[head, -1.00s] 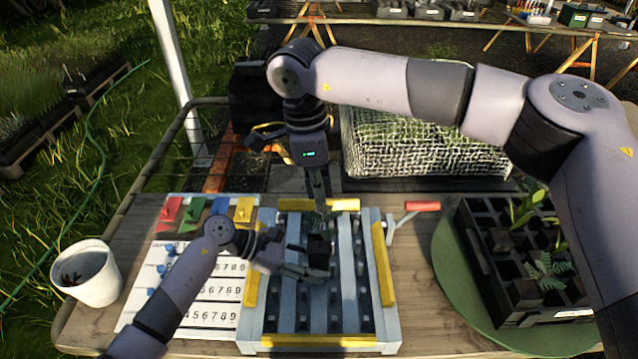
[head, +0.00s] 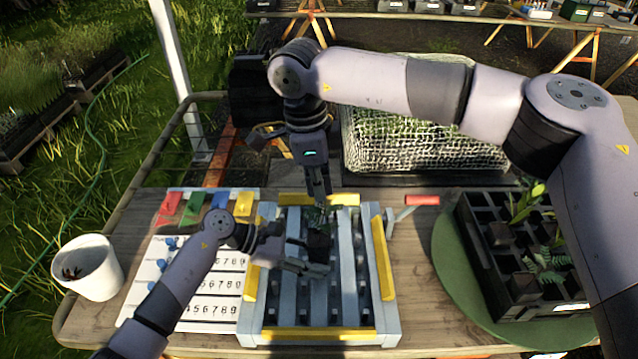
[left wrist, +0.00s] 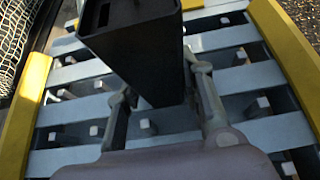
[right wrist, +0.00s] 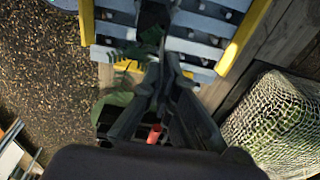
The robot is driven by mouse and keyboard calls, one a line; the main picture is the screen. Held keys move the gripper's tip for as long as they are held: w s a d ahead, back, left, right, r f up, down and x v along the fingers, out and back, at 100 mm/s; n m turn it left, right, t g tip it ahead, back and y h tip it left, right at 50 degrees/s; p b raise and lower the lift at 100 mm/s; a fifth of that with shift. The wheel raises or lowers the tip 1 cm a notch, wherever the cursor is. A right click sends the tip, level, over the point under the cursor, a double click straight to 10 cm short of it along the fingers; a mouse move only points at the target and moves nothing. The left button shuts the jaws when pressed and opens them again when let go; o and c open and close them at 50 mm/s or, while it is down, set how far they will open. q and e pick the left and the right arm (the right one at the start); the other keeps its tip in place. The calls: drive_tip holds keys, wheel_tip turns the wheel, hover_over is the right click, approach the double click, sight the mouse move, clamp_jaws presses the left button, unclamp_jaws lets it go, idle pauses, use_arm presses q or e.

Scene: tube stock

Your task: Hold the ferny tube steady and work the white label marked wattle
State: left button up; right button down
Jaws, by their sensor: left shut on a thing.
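The ferny tube is a dark square pot (head: 318,246) with a small green fern (head: 318,217) on top. It stands upright over the slatted grey rack with yellow edges (head: 388,268). My left gripper (head: 303,256) is shut on the tube from the left. In the left wrist view the dark tube (left wrist: 140,55) sits between the two fingers. My right gripper (head: 322,200) points down just above the fern. Its fingertips are close together in the right wrist view (right wrist: 163,65); whether they grip anything is unclear. I cannot make out the white wattle label.
A number board (head: 215,287) with coloured tags lies left of the rack, beside a white pot (head: 92,270). A red-handled lever (head: 422,200) is at the rack's right. A dark plant tray (head: 500,290) rests on a green disc (head: 450,285). A mesh-covered crate (head: 425,150) stands behind.

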drive_tip(key=shift+f, duration=2.55)
drive_tip(key=shift+f, duration=0.25)
drive_tip(key=c, duration=2.3)
unclamp_jaws()
drive_tip(key=o, duration=0.6)
drive_tip(key=shift+r, duration=0.1)
drive_tip(key=r, duration=0.4)
drive_tip(key=a+r, duration=0.1)
drive_tip(key=r, duration=0.6)
drive_tip(key=shift+a+r, duration=0.3)
drive_tip(key=shift+r, duration=0.1)
